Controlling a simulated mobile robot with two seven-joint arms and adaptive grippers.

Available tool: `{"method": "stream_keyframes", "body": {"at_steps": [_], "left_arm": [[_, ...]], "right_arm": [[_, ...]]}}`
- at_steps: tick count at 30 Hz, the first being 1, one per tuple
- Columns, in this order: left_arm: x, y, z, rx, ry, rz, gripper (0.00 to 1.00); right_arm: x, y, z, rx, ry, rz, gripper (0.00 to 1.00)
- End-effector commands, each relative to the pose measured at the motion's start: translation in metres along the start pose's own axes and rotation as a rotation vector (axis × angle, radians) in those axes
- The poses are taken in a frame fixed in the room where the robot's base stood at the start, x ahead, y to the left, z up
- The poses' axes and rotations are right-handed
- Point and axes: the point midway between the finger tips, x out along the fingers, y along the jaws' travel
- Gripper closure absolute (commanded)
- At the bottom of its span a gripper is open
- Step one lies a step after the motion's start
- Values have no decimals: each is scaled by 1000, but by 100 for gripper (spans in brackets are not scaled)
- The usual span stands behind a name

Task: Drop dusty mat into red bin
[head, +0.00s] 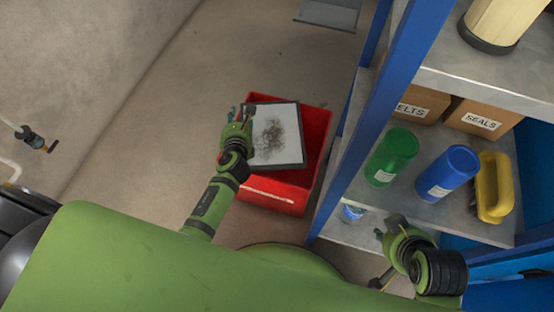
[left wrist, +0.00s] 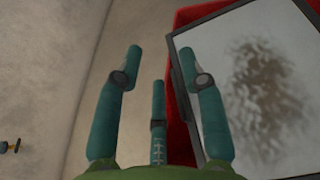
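The dusty mat (head: 290,150), a pale panel with a dark rim and a grey-brown smudge, lies over the red bin (head: 318,125) on the floor. It covers the bin's left part; how deep it sits is unclear. In the left wrist view the mat (left wrist: 225,50) is at the right, with some red bin wall (left wrist: 185,15) behind it. My left gripper (head: 245,115) is at the mat's left edge in the head view. Its fingers (left wrist: 160,70) are spread with nothing between them. My right gripper (head: 395,235) is by the shelf's lower level; its fingers are unclear.
A blue-framed shelf (head: 375,110) stands right of the bin. It holds a green canister (head: 391,157), a blue canister (head: 447,172), a yellow item (head: 493,187) and labelled cardboard boxes (head: 480,120). A wall with a pipe valve (head: 32,137) is at the left. Floor between wall and bin is clear.

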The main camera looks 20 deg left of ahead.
Motion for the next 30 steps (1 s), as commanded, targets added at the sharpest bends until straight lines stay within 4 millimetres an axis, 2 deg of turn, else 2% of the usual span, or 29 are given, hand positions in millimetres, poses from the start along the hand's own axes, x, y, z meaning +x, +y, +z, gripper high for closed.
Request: {"method": "stream_keyframes", "body": {"at_steps": [7, 11, 24, 30], "left_arm": [[-1, 0, -2, 2, 3, 1, 60], [-11, 0, -2, 3, 2, 0, 60], [-97, 0, -1, 1, 2, -1, 60], [-117, 0, -1, 1, 1, 0, 60]], "right_arm": [[0, 0, 0, 0, 0, 0, 70], [0, 0, 0, 0, 0, 0, 70], [0, 0, 0, 0, 0, 0, 70], [0, 0, 0, 0, 0, 0, 70]]}}
